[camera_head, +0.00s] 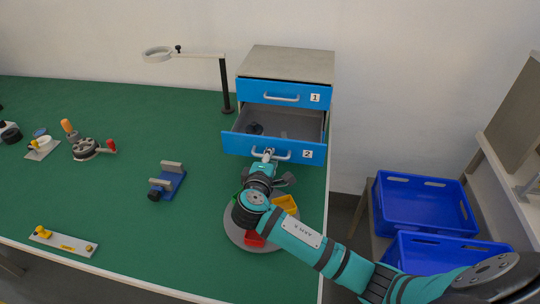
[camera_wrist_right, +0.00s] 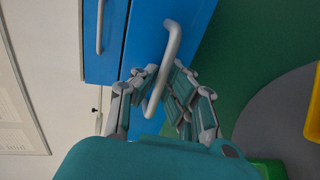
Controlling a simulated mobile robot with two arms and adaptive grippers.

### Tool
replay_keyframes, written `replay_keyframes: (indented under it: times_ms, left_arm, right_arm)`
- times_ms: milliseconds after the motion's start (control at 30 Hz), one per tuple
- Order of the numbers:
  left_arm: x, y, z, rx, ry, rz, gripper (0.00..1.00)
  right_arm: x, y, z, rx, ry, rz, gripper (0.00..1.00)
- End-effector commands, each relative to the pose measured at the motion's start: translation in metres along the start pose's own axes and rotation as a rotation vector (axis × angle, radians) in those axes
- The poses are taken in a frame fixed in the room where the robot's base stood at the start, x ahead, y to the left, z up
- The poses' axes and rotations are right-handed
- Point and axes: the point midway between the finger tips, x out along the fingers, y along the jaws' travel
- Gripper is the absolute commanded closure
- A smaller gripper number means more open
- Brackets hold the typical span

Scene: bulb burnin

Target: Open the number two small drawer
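The small drawer cabinet (camera_head: 287,62) stands at the back right of the green table. Its number two drawer (camera_head: 232,143), with a blue front and a "2" label, is pulled out, and its grey inside shows with a dark object in it. My right gripper (camera_head: 268,156) is at this drawer's handle (camera_head: 300,157). In the right wrist view the fingers of my right gripper (camera_wrist_right: 165,69) are closed on either side of the pale handle bar (camera_wrist_right: 173,40). My left gripper is not in view.
The number one drawer (camera_head: 262,88) above is shut. A round grey tray (camera_head: 235,232) with coloured bins lies under my right arm. A magnifier lamp (camera_head: 224,85) stands left of the cabinet. Blue crates (camera_head: 425,205) are at the right.

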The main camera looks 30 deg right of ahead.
Motion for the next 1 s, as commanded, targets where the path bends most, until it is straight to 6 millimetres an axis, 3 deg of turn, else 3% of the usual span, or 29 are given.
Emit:
replay_keyframes:
  times_ms: [100, 333, 467, 800, 1000]
  left_arm:
    - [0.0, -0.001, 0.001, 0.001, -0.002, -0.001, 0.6]
    - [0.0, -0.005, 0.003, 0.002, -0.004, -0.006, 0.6]
    - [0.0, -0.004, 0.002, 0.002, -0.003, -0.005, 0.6]
    - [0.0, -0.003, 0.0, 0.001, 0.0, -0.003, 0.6]
    - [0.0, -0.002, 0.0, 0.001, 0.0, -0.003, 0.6]
  right_arm:
    - [0.0, 0.0, 0.0, 0.0, 0.0, 0.0, 0.81]
    - [-0.001, 0.0, 0.0, 0.0, 0.0, 0.0, 0.81]
    - [-0.01, 0.0, -0.001, 0.0, 0.001, 0.001, 0.81]
    - [-0.079, -0.001, -0.001, 0.002, 0.002, -0.004, 0.81]
    - [-0.11, -0.001, -0.001, 0.001, 0.001, -0.002, 0.81]
